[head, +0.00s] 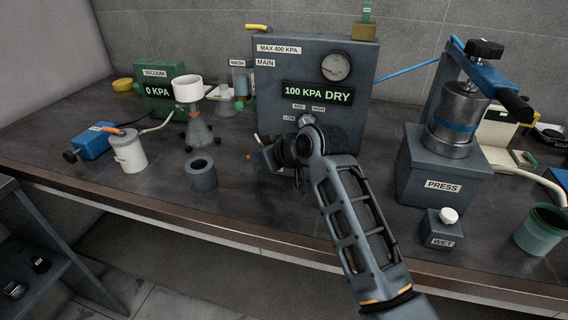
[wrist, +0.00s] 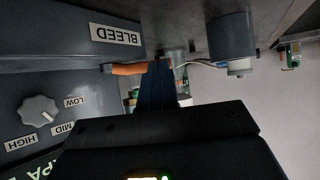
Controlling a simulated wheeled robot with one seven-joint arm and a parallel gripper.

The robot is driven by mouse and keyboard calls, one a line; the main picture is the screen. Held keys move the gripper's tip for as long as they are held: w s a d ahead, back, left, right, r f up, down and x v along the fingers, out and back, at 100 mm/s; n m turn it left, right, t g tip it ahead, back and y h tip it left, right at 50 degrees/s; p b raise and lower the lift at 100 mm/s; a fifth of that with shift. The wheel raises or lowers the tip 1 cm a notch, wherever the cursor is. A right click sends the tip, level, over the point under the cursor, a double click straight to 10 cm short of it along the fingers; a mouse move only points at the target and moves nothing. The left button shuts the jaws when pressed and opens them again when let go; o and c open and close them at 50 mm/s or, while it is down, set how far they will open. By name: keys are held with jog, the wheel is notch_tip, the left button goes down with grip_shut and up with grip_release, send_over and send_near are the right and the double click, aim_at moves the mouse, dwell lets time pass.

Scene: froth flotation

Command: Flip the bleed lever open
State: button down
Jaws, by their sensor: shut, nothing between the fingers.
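The bleed lever (wrist: 130,69) is a short orange handle beside the BLEED label (wrist: 115,35) on the grey main panel. In the wrist view, which is upside down, it reaches sideways from a small pivot at its left end. My gripper (wrist: 158,66) is shut and empty. Its dark blue fingertips overlap the lever's free end; I cannot tell whether they touch it. In the head view my gripper (head: 258,158) is low in front of the main panel (head: 270,95), and my arm hides the panel's lower part, including the label.
The main panel's display reads 100 KPA DRY. A grey selector knob (wrist: 38,110) with LOW, MID and HIGH labels is close to the lever. A grey cylinder (head: 200,175) stands left of my gripper. The press (head: 443,165) and WET box (head: 441,230) stand to the right.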

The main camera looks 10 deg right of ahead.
jog(key=shift+w+a+r+m+t+h+p, duration=0.1)
jog(key=shift+w+a+m+t+h+p, duration=0.3)
jog(key=shift+a+m+h, duration=0.35)
jog(key=m+h, duration=0.1)
jog(key=w+m+h, duration=0.1)
jog(key=m+h, duration=0.1)
jog(key=shift+w+a+m+t, duration=0.25)
jog(key=shift+w+m+t, duration=0.1)
jog(key=shift+w+t, duration=0.05)
jog(key=shift+d+h, duration=0.15)
jog(key=shift+h, duration=0.2)
jog(key=shift+d, duration=0.15)
jog(key=shift+d, duration=0.65)
jog(key=shift+p, duration=0.35)
